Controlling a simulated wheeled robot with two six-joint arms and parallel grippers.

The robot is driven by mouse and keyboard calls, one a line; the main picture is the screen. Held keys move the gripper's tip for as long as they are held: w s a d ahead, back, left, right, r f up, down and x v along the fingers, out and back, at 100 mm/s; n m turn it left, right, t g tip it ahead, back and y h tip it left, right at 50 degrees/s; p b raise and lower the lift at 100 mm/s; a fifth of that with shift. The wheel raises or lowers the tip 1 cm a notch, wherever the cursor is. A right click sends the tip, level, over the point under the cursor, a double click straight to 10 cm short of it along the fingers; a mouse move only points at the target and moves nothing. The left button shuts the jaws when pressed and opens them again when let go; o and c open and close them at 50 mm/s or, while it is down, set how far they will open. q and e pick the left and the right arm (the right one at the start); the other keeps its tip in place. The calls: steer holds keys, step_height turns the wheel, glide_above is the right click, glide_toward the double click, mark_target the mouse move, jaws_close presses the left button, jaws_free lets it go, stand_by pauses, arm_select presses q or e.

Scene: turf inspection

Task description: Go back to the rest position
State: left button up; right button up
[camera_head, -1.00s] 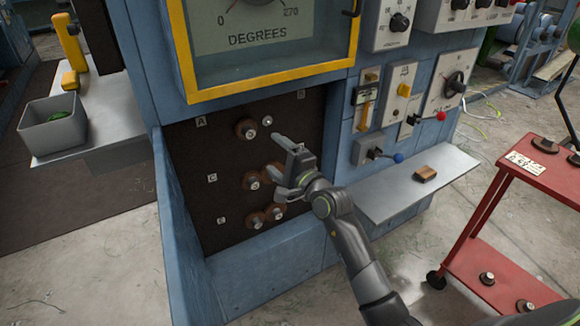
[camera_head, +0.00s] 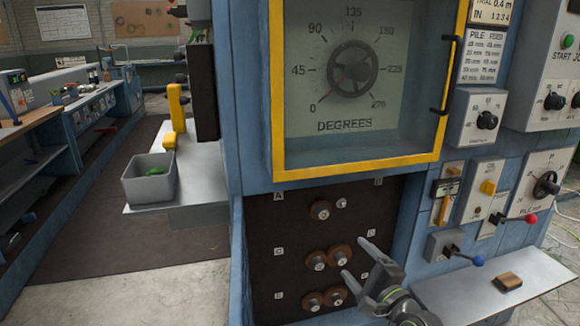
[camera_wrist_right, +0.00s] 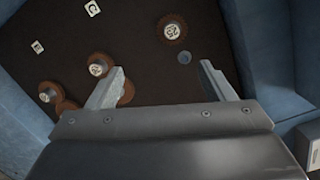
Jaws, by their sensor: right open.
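My right gripper (camera_head: 362,262) is open and empty in front of the dark peg panel (camera_head: 270,232) at the lower right of the head view. Its two fingers (camera_wrist_right: 160,85) also show in the right wrist view, apart, with the panel behind them. Several round brown weights (camera_head: 320,210) sit on the panel beside the letters A, C and E. One peg (camera_head: 341,203) at the top right is bare. In the wrist view a brown weight marked 25 (camera_wrist_right: 172,29) shows beyond the fingers. My left gripper is not in view.
A blue machine carries a yellow-framed dial (camera_head: 352,75) above the panel. Levers with a red knob (camera_head: 531,219) and a blue knob (camera_head: 477,260) stand at right. A steel shelf (camera_head: 450,293) bears a brown block (camera_head: 507,282). A grey bin (camera_head: 149,185) stands at left.

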steer(key=s+d+f+m+g+h+p, duration=0.1)
steer(key=s+d+f+m+h, duration=0.2)
steer(key=f+m, duration=0.8)
steer(key=s+d+f+m+g+h+p, duration=0.1)
steer(key=s+d+f+m+g+p, duration=0.15)
steer(key=s+f+m, duration=0.6)
steer(key=s+d+f+m+g+h+p, duration=0.1)
steer(key=s+d+f+m, duration=0.15)
steer(key=f+m, duration=1)
steer(key=s+d+f+m+g+h+p, duration=0.1)
steer(key=s+d+f+m+g, duration=0.15)
steer(key=s+f+m, duration=0.6)
steer(key=s+d+f+m+g+h, duration=0.15)
steer(key=s+f+m+g, duration=0.35)
steer(key=s, duration=0.6)
steer(key=s+f+m+g, duration=0.2)
steer(key=s+m, duration=0.2)
steer(key=s, duration=0.5)
steer(key=s+a+f+m+g+p, duration=0.1)
steer(key=s+f+m, duration=0.2)
steer(key=s, duration=0.7)
steer(key=shift+s+a+f+m+g+y, duration=0.2)
steer(key=shift+f+m+g+y, duration=0.2)
steer(key=shift+m, duration=0.45)
steer(key=shift+w, duration=0.1)
